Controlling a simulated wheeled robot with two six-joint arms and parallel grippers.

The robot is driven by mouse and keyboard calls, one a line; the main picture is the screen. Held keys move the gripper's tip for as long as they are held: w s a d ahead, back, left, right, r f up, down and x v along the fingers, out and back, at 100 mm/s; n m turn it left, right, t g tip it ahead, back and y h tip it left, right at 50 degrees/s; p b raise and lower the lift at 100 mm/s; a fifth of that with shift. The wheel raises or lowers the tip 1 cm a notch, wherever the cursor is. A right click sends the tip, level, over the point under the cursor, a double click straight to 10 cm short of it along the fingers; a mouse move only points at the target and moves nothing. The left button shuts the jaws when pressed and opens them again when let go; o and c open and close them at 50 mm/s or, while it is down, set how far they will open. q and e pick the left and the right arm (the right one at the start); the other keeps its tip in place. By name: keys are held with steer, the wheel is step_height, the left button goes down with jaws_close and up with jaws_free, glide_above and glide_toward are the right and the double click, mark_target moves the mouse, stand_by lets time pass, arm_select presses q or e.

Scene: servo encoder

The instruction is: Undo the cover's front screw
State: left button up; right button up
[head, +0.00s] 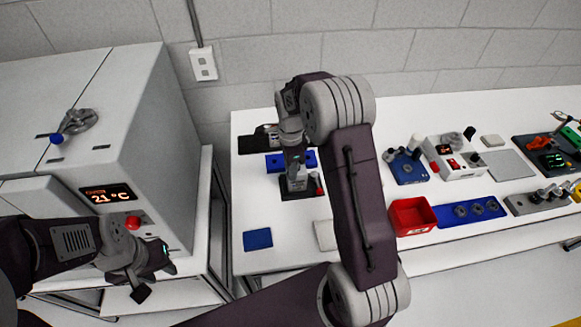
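A small grey device (299,184) stands on a dark base on the white bench; it looks like the servo unit with the cover. My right gripper (296,168) points down right over it, and the arm hides much of it. The front screw is too small or hidden to make out. I cannot tell whether the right gripper touches the device or whether its fingers are shut. My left gripper (158,278) is at the lower left, in front of the white cabinet, far from the device. Its fingers are apart and nothing shows between them.
A blue block (274,163) lies behind the device, and a blue pad (258,238) lies front left. A red bin (412,216), a blue tray (456,213) and several instruments fill the right side. The white cabinet (171,130) with a temperature display stands left of the bench.

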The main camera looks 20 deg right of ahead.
jaws_close()
steer(key=shift+n, duration=0.3)
steer(key=shift+r+n+p, duration=0.1)
steer(key=shift+n+p, duration=0.5)
steer(key=shift+n, duration=0.4)
steer(key=n+p, duration=0.1)
steer(key=n, duration=0.3)
steer(key=shift+n, duration=0.3)
steer(key=n+p, duration=0.1)
steer(key=n, duration=0.4)
steer(key=shift+p, duration=0.3)
steer(key=n, duration=0.5)
steer(key=shift+p, duration=0.4)
